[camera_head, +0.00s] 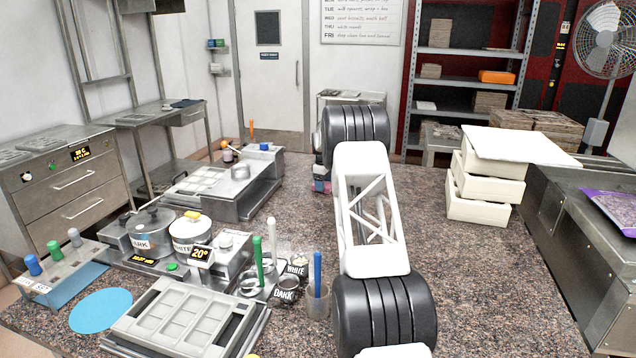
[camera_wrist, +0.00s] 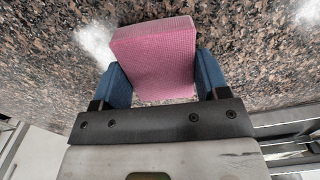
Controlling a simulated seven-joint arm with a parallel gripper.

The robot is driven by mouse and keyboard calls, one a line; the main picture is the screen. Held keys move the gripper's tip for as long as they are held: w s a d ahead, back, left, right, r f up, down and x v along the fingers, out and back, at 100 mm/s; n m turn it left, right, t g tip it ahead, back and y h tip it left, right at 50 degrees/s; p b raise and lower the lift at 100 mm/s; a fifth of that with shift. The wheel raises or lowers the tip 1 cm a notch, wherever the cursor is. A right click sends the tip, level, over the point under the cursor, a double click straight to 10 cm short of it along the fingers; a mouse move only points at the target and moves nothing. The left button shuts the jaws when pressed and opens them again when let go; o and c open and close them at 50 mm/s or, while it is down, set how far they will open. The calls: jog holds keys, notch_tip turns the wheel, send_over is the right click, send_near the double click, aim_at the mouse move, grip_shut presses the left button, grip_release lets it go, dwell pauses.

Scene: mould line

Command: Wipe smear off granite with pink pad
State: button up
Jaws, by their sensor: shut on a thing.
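The pink pad (camera_wrist: 155,58) is a ribbed block held between the two blue fingers of my gripper (camera_wrist: 158,82) in the wrist view. In the head view my arm hides most of my gripper; a small bit of pink and blue shows at its left edge. The speckled brown granite (camera_wrist: 250,45) lies behind the pad. A whitish patch (camera_wrist: 96,42) shows on it left of the pad, partly covered by the pad. Another pale patch (camera_wrist: 306,13) is at the upper right corner. I cannot tell whether each is smear or glare, or whether the pad touches the granite.
A steel machine (camera_head: 240,190) stands left of my arm. Pots, a cup with a blue-handled tool (camera_head: 317,300) and a grey mould (camera_head: 185,318) are in front. Stacked cream trays (camera_head: 485,190) stand at the right. Granite between my arm and the trays is clear.

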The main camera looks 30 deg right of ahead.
jog(key=shift+s+d, duration=0.35)
jog(key=shift+s+d+f, duration=0.2)
jog(key=shift+s+d, duration=0.05)
jog(key=shift+s, duration=0.05)
jog(key=shift+s+d+r, duration=0.1)
jog(key=shift+s+d, duration=0.75)
jog(key=shift+w+a, duration=2.55)
jog(key=r, duration=0.2)
jog(key=shift+w+a+r, duration=0.2)
jog(key=shift+r, duration=2.95)
